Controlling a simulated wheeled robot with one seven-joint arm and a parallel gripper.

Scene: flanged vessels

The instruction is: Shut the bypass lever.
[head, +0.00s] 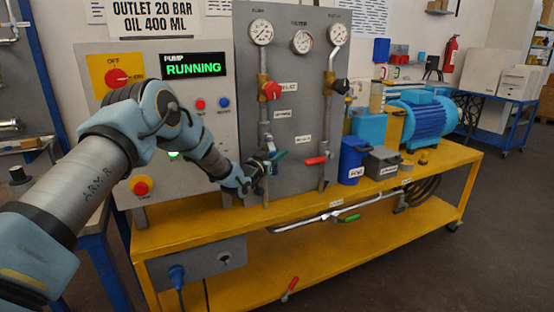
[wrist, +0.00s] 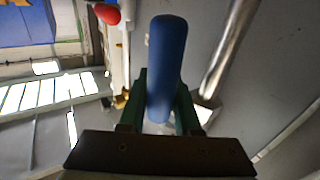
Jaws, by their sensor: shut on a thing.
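My gripper (head: 270,162) is at the lower part of the left vertical pipe on the grey panel. In the wrist view its dark green fingers (wrist: 162,110) are closed on both sides of a blue lever handle (wrist: 166,60). The handle sticks out past the fingertips. The gripper largely hides this handle's valve in the head view. A red lever (head: 316,160) sits on the right vertical pipe, and a green lever (head: 349,218) is on the low horizontal pipe. The small labels are too blurred to read, so I cannot tell which lever is marked bypass.
The pump display (head: 193,66) reads RUNNING. A red valve handle (head: 271,91) and a black knob (head: 341,86) sit higher on the pipes. A blue bin (head: 352,160) and blue motor (head: 428,118) stand right on the yellow bench (head: 180,237). Another red lever (head: 291,284) is low in front.

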